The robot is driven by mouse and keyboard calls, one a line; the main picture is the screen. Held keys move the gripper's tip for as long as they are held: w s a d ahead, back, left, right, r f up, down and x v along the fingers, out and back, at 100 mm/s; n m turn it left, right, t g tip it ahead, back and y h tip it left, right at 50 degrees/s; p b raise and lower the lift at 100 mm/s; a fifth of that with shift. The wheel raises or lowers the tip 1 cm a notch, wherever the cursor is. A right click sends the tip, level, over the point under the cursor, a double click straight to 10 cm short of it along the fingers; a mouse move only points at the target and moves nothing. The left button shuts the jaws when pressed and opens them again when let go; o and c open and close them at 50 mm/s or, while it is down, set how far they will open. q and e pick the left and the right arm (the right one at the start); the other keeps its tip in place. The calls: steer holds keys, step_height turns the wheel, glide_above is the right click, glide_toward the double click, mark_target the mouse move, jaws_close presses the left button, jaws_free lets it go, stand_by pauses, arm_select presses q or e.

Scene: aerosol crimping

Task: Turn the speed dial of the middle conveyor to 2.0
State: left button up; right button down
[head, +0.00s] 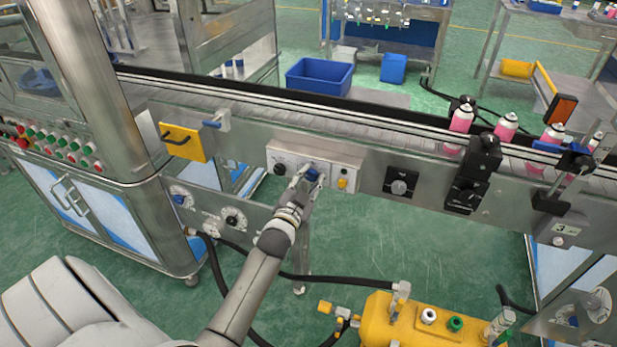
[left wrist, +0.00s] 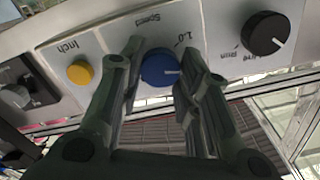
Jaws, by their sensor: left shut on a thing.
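The blue speed dial (head: 314,173) is on the light control panel (head: 322,160) on the conveyor's front. In the left wrist view the dial (left wrist: 160,68) shows between the fingers, its white pointer line toward the picture's right. The labels read upside down there: "Speed" above the dial and "1.0" at its upper right. My left gripper (head: 306,177) reaches up to the panel. In the left wrist view its fingers (left wrist: 158,75) are on both sides of the dial, shut on it. My right gripper is not in view.
A black knob (left wrist: 265,33) and a yellow Inch button (left wrist: 80,72) flank the dial closely. A yellow handle plate (head: 184,143) is left on the conveyor, a grey-black knob (head: 399,187) right. Pink cans (head: 461,119) stand on the belt. A yellow machine (head: 430,325) is below.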

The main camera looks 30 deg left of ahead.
arm_select(q)
steer(key=shift+m, duration=1.3)
steer(key=o, duration=1)
steer(key=v, duration=1.2)
